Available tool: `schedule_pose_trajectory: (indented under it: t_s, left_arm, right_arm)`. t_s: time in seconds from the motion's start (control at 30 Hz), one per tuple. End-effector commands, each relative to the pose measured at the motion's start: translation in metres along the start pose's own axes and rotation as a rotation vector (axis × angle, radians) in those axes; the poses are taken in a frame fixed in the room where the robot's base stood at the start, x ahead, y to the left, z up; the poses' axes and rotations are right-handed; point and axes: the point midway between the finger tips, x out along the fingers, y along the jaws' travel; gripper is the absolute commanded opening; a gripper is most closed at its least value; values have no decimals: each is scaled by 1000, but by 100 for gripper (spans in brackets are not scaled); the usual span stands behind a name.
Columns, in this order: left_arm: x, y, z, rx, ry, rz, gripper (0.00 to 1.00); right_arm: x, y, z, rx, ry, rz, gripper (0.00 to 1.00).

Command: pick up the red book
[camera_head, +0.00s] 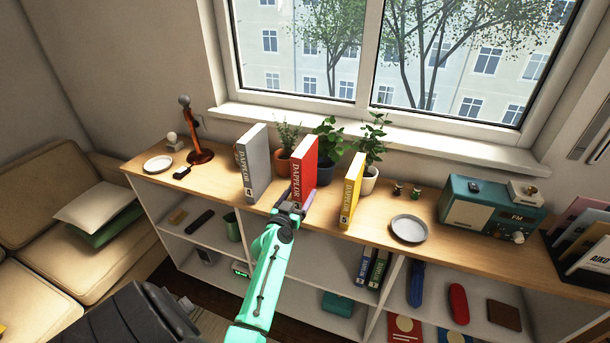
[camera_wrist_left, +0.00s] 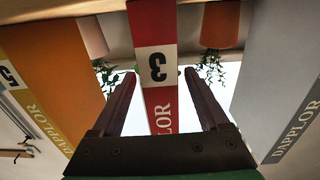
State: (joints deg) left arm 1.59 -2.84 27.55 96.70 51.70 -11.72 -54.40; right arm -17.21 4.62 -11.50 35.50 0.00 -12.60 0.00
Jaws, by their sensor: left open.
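The red book (camera_head: 304,165) stands upright on the wooden shelf top, between the grey book (camera_head: 252,163) and the yellow book (camera_head: 351,192). My left gripper (camera_head: 292,203) is at the lower part of its spine, open. In the left wrist view, the red book's spine (camera_wrist_left: 157,62), with a white band and number 3, shows between the two dark fingers of my left gripper (camera_wrist_left: 159,74). Gaps show beside the spine, and I cannot tell how deep the fingers reach along the covers. My right gripper is not in view.
Potted plants (camera_head: 325,165) stand close behind the books. A round grey plate (camera_head: 409,229) and a teal radio (camera_head: 490,204) are to the right. A small plate (camera_head: 158,164) and an orange lamp (camera_head: 199,156) are to the left. Shelf compartments below hold smaller items.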

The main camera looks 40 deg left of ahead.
Motion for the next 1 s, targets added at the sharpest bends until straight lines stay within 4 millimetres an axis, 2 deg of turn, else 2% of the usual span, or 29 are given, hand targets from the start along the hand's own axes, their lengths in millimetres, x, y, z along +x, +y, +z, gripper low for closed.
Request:
schedule_pose_trajectory:
  t_s: [0.1, 0.2, 0.43, 0.63, 1.0]
  left_arm:
    - [25, 0, -5, -1, 3, 0, 78]
    - [39, 0, -2, 0, 0, 0, 78]
    - [42, 0, 0, 0, -1, 0, 78]
    - [42, 0, 0, 0, -1, 0, 1]
    - [42, 0, 0, 0, -1, 0, 0]
  right_arm:
    - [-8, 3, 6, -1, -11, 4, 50]
    - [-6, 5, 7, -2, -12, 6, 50]
    - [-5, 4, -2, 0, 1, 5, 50]
    - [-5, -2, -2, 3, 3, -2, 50]
    - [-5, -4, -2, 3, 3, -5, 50]
